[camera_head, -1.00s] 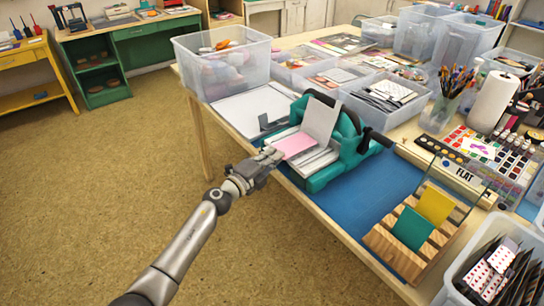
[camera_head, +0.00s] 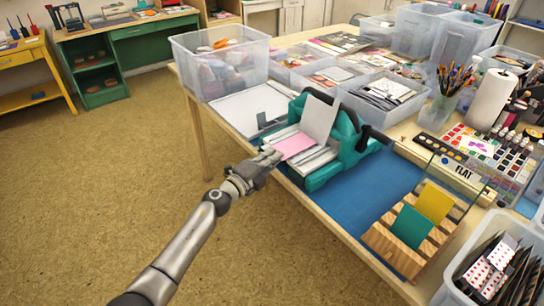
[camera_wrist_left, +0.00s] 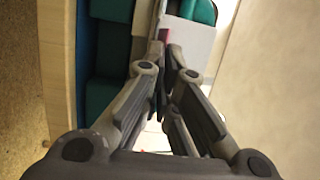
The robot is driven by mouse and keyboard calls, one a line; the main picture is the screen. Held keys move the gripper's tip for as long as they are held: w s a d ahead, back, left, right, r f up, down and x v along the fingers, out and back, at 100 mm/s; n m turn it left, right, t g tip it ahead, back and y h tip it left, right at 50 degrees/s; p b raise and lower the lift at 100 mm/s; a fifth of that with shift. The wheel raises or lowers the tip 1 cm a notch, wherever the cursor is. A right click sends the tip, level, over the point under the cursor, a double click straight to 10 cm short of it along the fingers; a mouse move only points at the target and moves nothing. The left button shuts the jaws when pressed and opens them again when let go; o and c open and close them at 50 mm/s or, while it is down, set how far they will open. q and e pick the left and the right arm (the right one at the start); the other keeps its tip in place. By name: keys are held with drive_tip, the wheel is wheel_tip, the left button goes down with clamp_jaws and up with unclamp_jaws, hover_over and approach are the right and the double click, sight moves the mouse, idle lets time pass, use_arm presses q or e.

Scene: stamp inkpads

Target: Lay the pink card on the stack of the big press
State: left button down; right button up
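The big press (camera_head: 352,152) is teal with a dark handle and a raised grey plate, and stands at the table's left edge. A stack of white sheets (camera_head: 318,163) lies in it. The pink card (camera_head: 295,146) is flat or nearly flat over the top of this stack; I cannot tell whether it touches all over. My left gripper (camera_head: 273,156) is at the card's outer edge, its fingers close together on it. In the left wrist view the fingertips (camera_wrist_left: 166,50) nearly meet, with a narrow pink-red strip of the card (camera_wrist_left: 163,34) at them. My right gripper is out of view.
A blue mat (camera_head: 375,200) lies right of the press. A wooden rack (camera_head: 398,250) holds a teal card (camera_head: 411,226) and a yellow card (camera_head: 434,203). Clear bins (camera_head: 222,72) and a white sheet (camera_head: 240,108) are behind the press. Open floor lies left.

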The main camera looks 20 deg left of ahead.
use_arm(q)
drive_tip(key=shift+f+b, duration=0.3)
drive_tip(key=shift+f, duration=0.1)
idle(0.4)
drive_tip(key=c, duration=2.2)
unclamp_jaws()
drive_tip(key=o, duration=0.6)
drive_tip(key=shift+o, duration=0.2)
drive_tip(key=shift+s+a, duration=0.1)
drive_tip(key=v, duration=0.2)
drive_tip(key=a+p+v, duration=0.1)
drive_tip(key=v, duration=0.1)
drive_tip(key=shift+s+a, duration=0.1)
drive_tip(key=shift+a, duration=0.05)
drive_tip(key=v, duration=1.2)
